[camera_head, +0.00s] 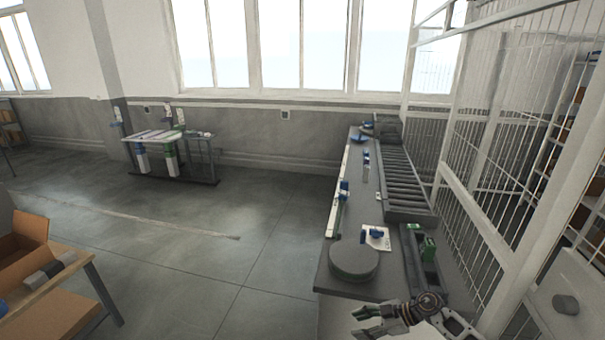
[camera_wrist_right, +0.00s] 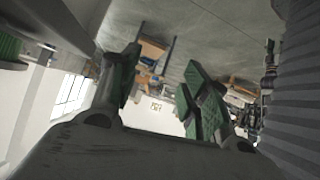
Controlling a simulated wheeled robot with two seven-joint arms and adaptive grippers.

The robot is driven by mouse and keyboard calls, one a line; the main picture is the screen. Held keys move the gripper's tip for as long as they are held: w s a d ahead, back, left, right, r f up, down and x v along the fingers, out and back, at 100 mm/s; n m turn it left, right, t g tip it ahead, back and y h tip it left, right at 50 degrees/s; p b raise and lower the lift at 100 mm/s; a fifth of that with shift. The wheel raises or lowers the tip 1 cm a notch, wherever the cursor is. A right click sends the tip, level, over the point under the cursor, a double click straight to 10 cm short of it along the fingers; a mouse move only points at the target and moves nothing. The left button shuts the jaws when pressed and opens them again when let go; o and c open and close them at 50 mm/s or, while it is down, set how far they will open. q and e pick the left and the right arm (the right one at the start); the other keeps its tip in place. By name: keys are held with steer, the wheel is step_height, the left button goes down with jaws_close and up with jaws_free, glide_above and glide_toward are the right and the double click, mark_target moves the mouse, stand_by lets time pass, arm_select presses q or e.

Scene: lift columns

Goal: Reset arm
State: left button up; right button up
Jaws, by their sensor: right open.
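My right gripper (camera_head: 366,322) is at the bottom of the head view, over the near end of the long grey workbench (camera_head: 335,268). Its fingers point left and it holds nothing that I can see. In the right wrist view its green-padded fingers (camera_wrist_right: 160,95) are spread apart, with only distant room between them. My left gripper is not in the head view.
A white wire cage (camera_head: 490,190) borders the right. A cardboard box (camera_head: 22,245) is on a wooden table at lower left. The middle floor is clear.

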step_height(320, 180, down, 14)
steer(key=d+m+t+h+b, duration=0.1)
steer(key=d+m+t, duration=0.2)
steer(key=m+t, duration=0.45)
steer(key=s+d+f+m+h, duration=0.25)
steer(key=s+f, duration=0.35)
steer(key=f, duration=0.3)
steer(key=s+d+f+m+h, duration=0.1)
steer(key=s+d+f+h, duration=0.25)
steer(key=s+f, duration=0.35)
steer(key=s+f+m+g+h, duration=0.1)
steer(key=s+f+g, duration=0.2)
steer(key=s, duration=0.9)
steer(key=s+a+f+m+g+h+b, duration=0.1)
steer(key=s+f+g, duration=0.2)
steer(key=s+f, duration=0.6)
steer(key=s+f+m+g+h, duration=0.1)
steer(key=s+f+g, duration=0.2)
steer(key=s, duration=1.3)
step_height(320, 180, down, 3)
steer(key=shift+a+f+h+b, duration=0.1)
steer(key=shift+a+h+b, duration=0.2)
steer(key=shift+h, duration=0.1)
